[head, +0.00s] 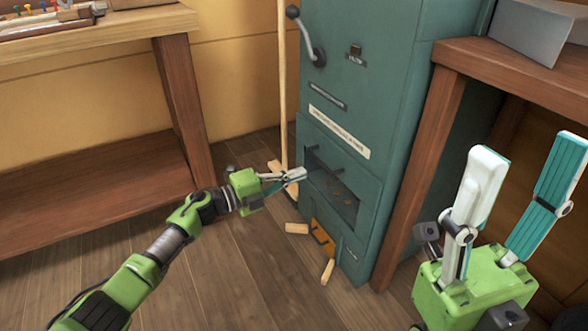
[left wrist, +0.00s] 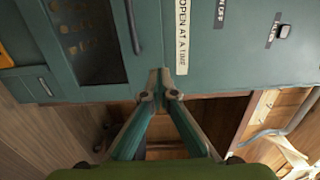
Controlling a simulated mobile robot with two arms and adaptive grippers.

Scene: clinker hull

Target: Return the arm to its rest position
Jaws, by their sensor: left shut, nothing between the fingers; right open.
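My left arm (head: 150,262) reaches in from the lower left of the head view. Its gripper (head: 301,174) is shut and empty, with its fingertips close to the front of a teal cabinet (head: 390,90), beside the cabinet's dark window (head: 335,192). In the left wrist view the two fingertips (left wrist: 163,84) meet in front of the cabinet face, beside a white label strip (left wrist: 181,40); I cannot tell whether they touch it. My right gripper (head: 530,155) is open and empty, pointing up at the lower right of the head view, in front of the right bench.
A wooden bench (head: 175,90) stands at left and another (head: 440,100) at right. A crank handle (head: 308,38) juts from the cabinet. A pale pole (head: 284,90) stands beside it. An orange piece (head: 321,238) and wood bits (head: 297,228) are low by the cabinet. Floor at left is clear.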

